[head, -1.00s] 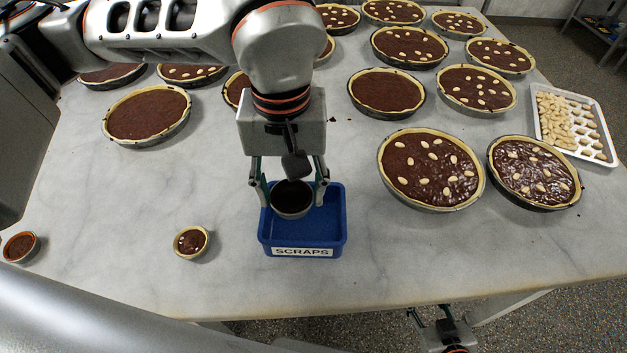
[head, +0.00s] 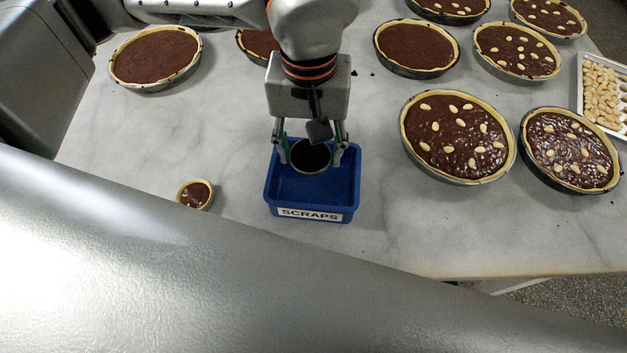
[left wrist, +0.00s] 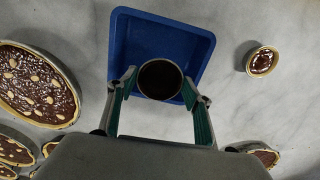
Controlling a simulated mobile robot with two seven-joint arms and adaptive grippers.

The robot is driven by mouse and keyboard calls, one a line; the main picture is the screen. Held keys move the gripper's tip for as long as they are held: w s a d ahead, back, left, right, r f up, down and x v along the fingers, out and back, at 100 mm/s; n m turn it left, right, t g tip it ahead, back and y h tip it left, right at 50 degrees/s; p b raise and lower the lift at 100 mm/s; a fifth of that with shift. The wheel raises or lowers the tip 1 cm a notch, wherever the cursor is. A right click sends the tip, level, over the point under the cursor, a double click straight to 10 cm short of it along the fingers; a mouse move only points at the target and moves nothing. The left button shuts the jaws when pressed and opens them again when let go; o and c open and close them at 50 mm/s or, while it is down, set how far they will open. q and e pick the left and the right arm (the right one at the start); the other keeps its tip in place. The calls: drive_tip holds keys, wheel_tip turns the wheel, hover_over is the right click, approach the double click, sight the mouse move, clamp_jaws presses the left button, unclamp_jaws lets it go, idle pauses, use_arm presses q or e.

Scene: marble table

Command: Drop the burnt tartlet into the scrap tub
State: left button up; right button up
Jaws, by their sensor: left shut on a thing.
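The burnt tartlet (head: 311,157), very dark in a small round case, is held between the fingers of my left gripper (head: 310,152). It also shows in the left wrist view (left wrist: 160,80), with a finger on each side of it. The scrap tub (head: 315,214) is blue, open and labelled SCRAPS. The tartlet appears over the back part of the tub in the head view; its exact height relative to the rim is hard to tell. In the left wrist view the tub (left wrist: 135,40) looks empty where its floor shows. My right gripper is not in view.
A small tartlet (head: 195,194) stands left of the tub. Large chocolate tarts (head: 458,137) stand to the right and behind, with a white tray of nuts (head: 603,100) at far right. My own grey arm covers the lower head view. Marble around the tub is clear.

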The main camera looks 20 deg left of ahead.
use_arm(q)
drive_tip(key=o, duration=1.2)
wheel_tip(320, 180, up, 12)
drive_tip(key=shift+f, duration=0.1)
idle(0.3)
